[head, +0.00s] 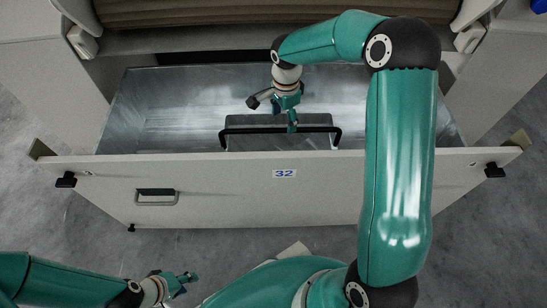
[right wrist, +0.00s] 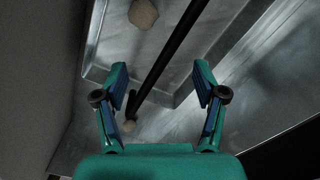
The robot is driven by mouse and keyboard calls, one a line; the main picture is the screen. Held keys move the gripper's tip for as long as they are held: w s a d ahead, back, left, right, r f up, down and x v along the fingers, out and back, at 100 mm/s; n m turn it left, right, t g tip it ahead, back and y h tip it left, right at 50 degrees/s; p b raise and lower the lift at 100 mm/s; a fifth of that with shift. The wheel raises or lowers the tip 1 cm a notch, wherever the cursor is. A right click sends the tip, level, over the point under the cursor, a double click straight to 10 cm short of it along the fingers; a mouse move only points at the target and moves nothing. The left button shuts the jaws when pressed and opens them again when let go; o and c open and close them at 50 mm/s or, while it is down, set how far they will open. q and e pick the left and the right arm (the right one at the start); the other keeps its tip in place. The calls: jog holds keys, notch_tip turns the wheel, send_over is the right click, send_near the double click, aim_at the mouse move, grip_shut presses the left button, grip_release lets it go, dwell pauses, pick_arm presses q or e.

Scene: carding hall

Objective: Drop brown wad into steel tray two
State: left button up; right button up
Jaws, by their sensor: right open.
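A brown wad (right wrist: 143,13) lies inside a steel tray (right wrist: 92,72) at the top of the right wrist view. In the head view the tray (head: 280,121) sits in an open drawer, mostly behind the drawer front. My right gripper (head: 274,112) is open and empty above the tray; it also shows in the right wrist view (right wrist: 160,70). My left gripper (head: 185,280) is low in front of the drawer; its jaw opening is unclear. No tray number is readable.
The drawer front (head: 230,190) carries the label 32, a pull handle (head: 156,195) and black corner catches. A black bar handle (head: 338,132) rises over the tray. A brown roller (head: 280,10) lies behind. Bare steel floor (head: 180,115) is free left of the tray.

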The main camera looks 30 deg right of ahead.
notch_tip(320, 180, up, 12)
dwell(0.6)
dwell(0.4)
